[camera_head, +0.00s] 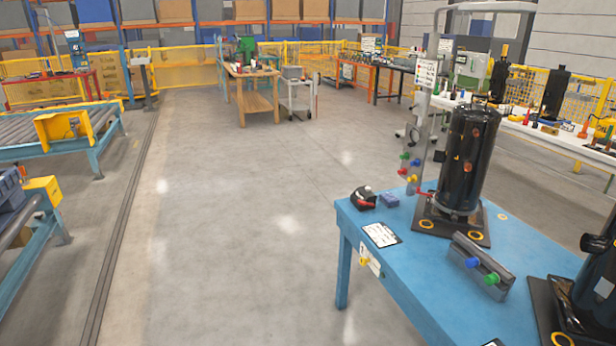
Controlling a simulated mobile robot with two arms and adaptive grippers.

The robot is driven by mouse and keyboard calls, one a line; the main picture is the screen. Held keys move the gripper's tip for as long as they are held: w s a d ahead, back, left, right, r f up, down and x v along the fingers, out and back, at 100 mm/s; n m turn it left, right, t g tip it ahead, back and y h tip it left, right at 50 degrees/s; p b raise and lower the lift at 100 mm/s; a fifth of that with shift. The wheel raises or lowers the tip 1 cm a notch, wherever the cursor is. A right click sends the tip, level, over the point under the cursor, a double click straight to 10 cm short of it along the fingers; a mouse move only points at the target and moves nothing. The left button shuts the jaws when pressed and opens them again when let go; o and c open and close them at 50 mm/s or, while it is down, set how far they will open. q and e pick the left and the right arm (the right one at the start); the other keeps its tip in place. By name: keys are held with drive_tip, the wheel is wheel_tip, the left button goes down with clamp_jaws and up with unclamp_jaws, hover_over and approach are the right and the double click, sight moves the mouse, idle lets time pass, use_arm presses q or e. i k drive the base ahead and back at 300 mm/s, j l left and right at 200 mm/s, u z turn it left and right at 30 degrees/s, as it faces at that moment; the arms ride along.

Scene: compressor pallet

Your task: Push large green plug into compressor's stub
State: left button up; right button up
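A green plug (491,279) sits in a grey block (482,264) on the blue table (415,270), beside a blue plug (471,263). A black compressor (468,160) stands upright on a dark base plate with yellow rings, behind the grey block. A second black compressor (600,285) is cut off by the right edge, with a short stub-like part (594,243) pointing left. I cannot tell which stub is the one the task names. Neither of my grippers is in view.
A stand (413,170) with small coloured plugs is beside the compressor. A black-and-red item (363,198), a small blue box (389,200) and a label sheet (381,235) lie on the table's left part. The floor left of the table is clear.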

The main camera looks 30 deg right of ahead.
sight(493, 278)
drive_tip(key=i+j+z, duration=0.1)
drive_tip(key=i+z, duration=0.35)
drive_tip(key=i+j+z, duration=0.4)
drive_tip(key=i, duration=0.15)
drive_tip(key=i+j+z, duration=0.15)
drive_tip(key=z, duration=0.25)
drive_tip(key=i+j+z, duration=0.25)
drive_tip(key=z, duration=0.2)
drive_tip(key=i+j+z, duration=0.15)
drive_tip(key=j+z, duration=0.25)
drive_tip(key=i+j+z, duration=0.1)
drive_tip(key=j+z, duration=0.15)
drive_tip(key=z, duration=0.15)
drive_tip(key=j+z, duration=0.85)
drive_tip(key=i+l, duration=0.05)
